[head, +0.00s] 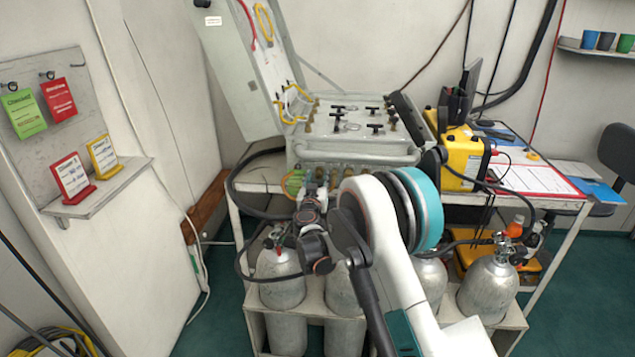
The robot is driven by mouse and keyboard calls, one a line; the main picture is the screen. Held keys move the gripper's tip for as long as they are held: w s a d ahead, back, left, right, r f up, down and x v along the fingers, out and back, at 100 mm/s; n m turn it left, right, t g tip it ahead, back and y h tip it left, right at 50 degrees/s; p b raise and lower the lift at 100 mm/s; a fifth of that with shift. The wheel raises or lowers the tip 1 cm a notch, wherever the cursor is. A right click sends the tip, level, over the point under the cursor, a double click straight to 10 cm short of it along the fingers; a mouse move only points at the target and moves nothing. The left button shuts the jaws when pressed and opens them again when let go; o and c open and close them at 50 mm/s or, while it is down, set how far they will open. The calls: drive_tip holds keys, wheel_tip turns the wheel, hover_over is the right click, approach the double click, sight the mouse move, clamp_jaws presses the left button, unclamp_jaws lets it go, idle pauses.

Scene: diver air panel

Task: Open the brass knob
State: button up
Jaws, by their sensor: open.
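The grey air panel (352,149) is an open case on a table, its lid raised at the left. A row of small brass fittings (348,171) runs along its front face. They are too small to tell which is the brass knob or how far it is turned. My gripper (313,186) is small and dark, in front of the left part of that row, beside a green-yellow coil. It appears open, with nothing seen between its fingers. I cannot tell whether it touches a fitting. My white arm with a teal band hides the front's right part.
Several black handles (338,113) stand on the panel top. Grey cylinders (490,290) with valves and hoses stand below the table front. A yellow case (464,158) and a clipboard (530,180) lie at the right. A wall shelf (100,190) with cards is at the left.

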clamp_jaws()
drive_tip(key=n, duration=0.5)
drive_tip(key=shift+n, duration=0.3)
drive_tip(key=n, duration=0.5)
drive_tip(key=shift+n, duration=0.3)
idle(0.5)
unclamp_jaws()
